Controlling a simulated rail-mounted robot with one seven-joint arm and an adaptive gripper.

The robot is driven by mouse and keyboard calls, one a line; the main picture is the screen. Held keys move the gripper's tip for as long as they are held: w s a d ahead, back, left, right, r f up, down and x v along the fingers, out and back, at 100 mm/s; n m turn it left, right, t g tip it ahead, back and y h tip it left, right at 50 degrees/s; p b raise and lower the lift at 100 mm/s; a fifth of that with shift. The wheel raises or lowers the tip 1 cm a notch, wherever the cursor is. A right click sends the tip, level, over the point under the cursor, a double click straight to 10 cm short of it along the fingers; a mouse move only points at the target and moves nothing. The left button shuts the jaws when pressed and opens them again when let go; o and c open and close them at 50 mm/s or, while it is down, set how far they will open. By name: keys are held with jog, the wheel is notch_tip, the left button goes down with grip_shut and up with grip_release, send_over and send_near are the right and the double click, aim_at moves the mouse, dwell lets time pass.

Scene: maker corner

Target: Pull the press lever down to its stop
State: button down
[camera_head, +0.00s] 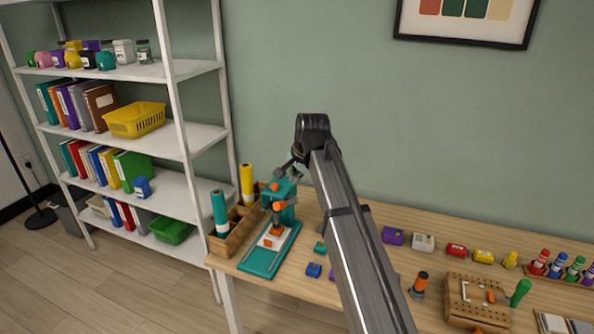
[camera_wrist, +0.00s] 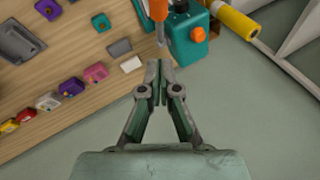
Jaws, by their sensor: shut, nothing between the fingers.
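The press (camera_head: 281,212) is teal with orange parts and stands on the left end of the table. In the wrist view its teal body (camera_wrist: 187,42) is at the top, right of centre, with an orange knob. The lever appears as an orange grip (camera_wrist: 158,9) with a grey rod at the top edge, partly cut off. My gripper (camera_wrist: 160,70) is shut and empty. Its fingertips are just below the rod's end in that view; whether they touch it cannot be told. In the head view my gripper (camera_head: 290,163) is above the press, partly hidden by my arm.
A wooden organizer (camera_head: 232,232) with teal and yellow rolls stands left of the press. A blue block (camera_head: 314,270) and other small items lie to its right. A white shelf (camera_head: 180,130) stands at the left. My arm hides the middle of the table.

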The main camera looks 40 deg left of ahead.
jog(key=p, duration=0.1)
send_over(284, 202)
jog(key=w+d, duration=0.1)
jog(key=d, duration=0.2)
notch_tip(284, 202, down, 4)
jog(key=shift+s+a+f+p, duration=0.3)
jog(key=shift+f, duration=0.35)
jog(key=shift+s+a+f+p, duration=0.25)
jog(key=shift+s+f+p, duration=0.1)
jog(key=shift+f, duration=0.3)
jog(key=shift+s+a+f+p, duration=0.3)
jog(key=shift+f, duration=0.35)
